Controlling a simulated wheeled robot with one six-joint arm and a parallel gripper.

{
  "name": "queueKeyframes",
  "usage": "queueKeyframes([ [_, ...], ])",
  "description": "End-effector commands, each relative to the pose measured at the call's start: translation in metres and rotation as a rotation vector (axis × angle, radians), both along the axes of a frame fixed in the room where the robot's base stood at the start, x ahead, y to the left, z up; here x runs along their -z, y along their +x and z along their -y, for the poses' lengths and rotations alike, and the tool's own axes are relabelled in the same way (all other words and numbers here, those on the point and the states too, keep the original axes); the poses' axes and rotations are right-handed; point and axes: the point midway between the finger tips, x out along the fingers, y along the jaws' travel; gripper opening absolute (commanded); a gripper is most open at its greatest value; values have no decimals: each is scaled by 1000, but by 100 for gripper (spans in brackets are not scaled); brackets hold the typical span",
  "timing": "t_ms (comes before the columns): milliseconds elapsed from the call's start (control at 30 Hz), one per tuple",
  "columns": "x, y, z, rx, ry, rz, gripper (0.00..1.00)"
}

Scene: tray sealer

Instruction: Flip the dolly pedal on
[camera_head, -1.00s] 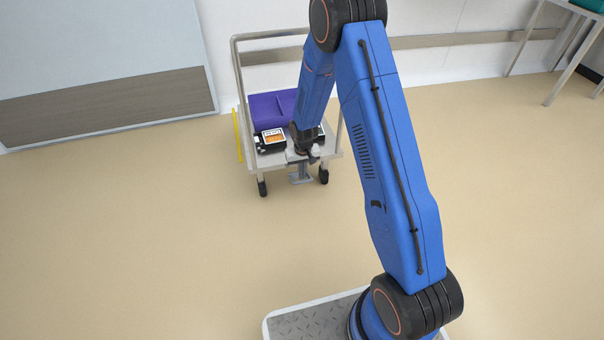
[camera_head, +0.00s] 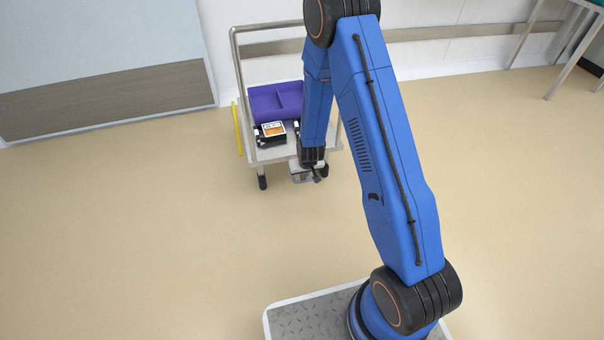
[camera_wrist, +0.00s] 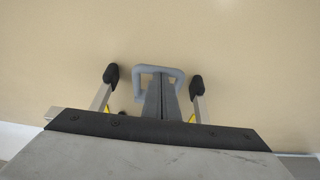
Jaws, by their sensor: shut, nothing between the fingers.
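The dolly (camera_head: 282,154) is a light grey cart near the back wall, with its front towards me. Its pedal (camera_head: 298,179) is a grey piece low at the front, between the front wheels, partly covered by my gripper (camera_head: 318,178). In the wrist view the pedal (camera_wrist: 160,69) is a grey loop. My gripper (camera_wrist: 162,82) is shut and empty there, its dark fingertips overlapping the loop. I cannot tell whether they touch it. The pedal's inner end is hidden.
A purple divided tray (camera_head: 265,108) and a black box with an orange and white label (camera_head: 273,130) are on the dolly. The dolly's black wheel (camera_wrist: 110,73) flanks the pedal. The floor in front is clear.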

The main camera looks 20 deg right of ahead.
Motion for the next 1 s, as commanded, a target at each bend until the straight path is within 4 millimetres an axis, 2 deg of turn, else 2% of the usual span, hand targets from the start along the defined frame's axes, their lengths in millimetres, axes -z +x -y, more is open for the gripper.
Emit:
queueKeyframes([
  [167,12,-6,0,-1,0,-2,0],
  [500,49,-17,0,0,0,-4,0],
  [800,74,-17,0,0,0,-4,0],
  [1000,83,-16,0,1,0,-2,0],
])
